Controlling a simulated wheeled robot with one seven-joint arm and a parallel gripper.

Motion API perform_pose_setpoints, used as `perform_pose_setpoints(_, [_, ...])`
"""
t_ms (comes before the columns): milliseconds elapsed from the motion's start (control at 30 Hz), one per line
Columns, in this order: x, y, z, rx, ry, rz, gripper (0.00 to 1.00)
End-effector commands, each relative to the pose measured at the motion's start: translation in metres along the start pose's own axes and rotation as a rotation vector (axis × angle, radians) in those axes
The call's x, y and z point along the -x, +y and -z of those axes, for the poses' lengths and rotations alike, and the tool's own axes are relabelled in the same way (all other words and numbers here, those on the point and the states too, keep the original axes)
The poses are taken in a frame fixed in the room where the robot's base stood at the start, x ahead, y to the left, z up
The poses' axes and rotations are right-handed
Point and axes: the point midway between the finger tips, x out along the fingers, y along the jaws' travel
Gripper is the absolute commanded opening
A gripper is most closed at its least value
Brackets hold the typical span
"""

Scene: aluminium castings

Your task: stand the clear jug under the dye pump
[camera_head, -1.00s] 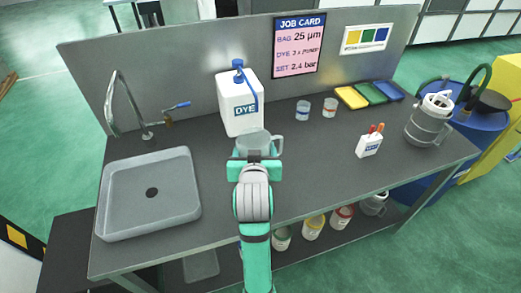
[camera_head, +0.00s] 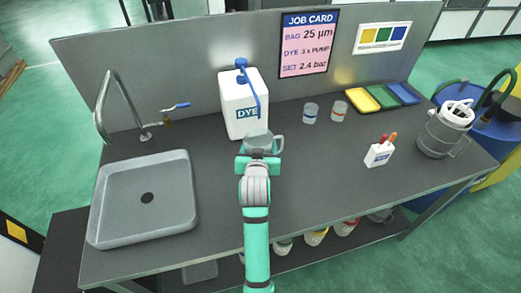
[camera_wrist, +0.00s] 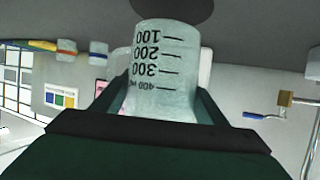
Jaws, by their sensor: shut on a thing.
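The clear jug (camera_head: 263,139) is upright in my gripper (camera_head: 259,157), which is shut on it. In the wrist view, the jug (camera_wrist: 165,70) shows its scale marks between my fingers. The white dye container (camera_head: 240,115) stands behind it, with a blue pump (camera_head: 240,64) on top and a blue spout hanging down its right front. The jug is in front of the container, just below the spout tip in the picture. I cannot tell whether it is directly under the tip or touching the bench.
A dark round patch (camera_wrist: 172,8) lies by the jug's base in the wrist view.

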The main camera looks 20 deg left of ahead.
Motion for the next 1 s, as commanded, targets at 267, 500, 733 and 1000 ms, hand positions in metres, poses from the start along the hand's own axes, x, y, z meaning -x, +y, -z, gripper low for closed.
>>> perform_pose_setpoints(267, [-0.012,-0.002,-0.029,0.001,-0.002,0.002,0.43])
perform_pose_setpoints(500, [-0.012,-0.002,-0.029,0.001,-0.001,0.003,0.43])
perform_pose_setpoints(733, [-0.013,-0.003,-0.031,0.002,-0.001,0.004,0.85])
perform_pose_setpoints(1000, [-0.013,-0.002,-0.031,0.001,-0.001,0.002,0.85])
